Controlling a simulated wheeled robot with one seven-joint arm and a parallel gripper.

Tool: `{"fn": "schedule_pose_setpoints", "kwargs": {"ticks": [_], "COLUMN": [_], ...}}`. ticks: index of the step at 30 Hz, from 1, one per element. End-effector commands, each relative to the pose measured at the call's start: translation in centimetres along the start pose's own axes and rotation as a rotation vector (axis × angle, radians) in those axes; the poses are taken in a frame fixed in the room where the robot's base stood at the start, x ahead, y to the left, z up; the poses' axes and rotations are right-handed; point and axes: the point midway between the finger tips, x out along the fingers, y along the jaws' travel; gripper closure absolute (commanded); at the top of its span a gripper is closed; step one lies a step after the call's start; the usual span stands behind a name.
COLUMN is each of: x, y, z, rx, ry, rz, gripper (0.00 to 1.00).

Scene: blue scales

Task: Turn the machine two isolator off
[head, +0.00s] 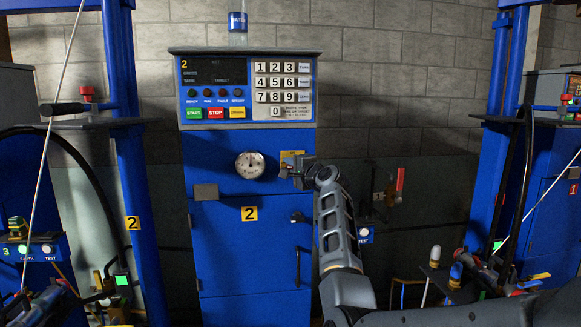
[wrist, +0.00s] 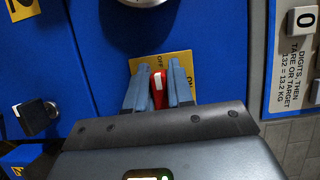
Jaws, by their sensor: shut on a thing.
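The machine two cabinet (head: 249,250) is blue and bears a yellow number 2 label. Its isolator has a yellow plate (head: 287,156), right of the round gauge (head: 249,165). In the wrist view the plate (wrist: 148,66) carries the words OFF and ON around a red handle (wrist: 158,90) with a white mark. My gripper (wrist: 158,76) is shut on the red handle, one grey finger on each side. The handle's far end points towards the word OFF in the wrist view. In the head view my gripper (head: 294,172) hides the handle and much of the plate.
The keypad panel (head: 247,90) is above. A black door handle (head: 297,217) sits below my gripper. A red-handled valve (head: 399,180) is on the wall at right. Blue posts (head: 122,100) and neighbouring machines stand on both sides.

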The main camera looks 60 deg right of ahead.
Motion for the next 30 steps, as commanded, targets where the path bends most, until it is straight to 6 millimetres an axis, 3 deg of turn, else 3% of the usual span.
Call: {"fn": "schedule_pose_setpoints", "kwargs": {"ticks": [5, 6, 12, 22, 30], "x": [0.0, 0.0, 0.0, -0.4, -3.9], "y": [0.2, 0.2, 0.1, 0.1, 0.2], "z": [0.2, 0.2, 0.1, 0.0, 0.1], "rx": [-0.002, -0.002, -0.001, 0.000, -0.001], "ry": [-0.003, -0.003, -0.002, -0.001, 0.000], "rz": [0.004, 0.004, 0.002, 0.001, 0.001], "gripper": [1.00, 0.77, 0.58, 0.57, 0.57]}}
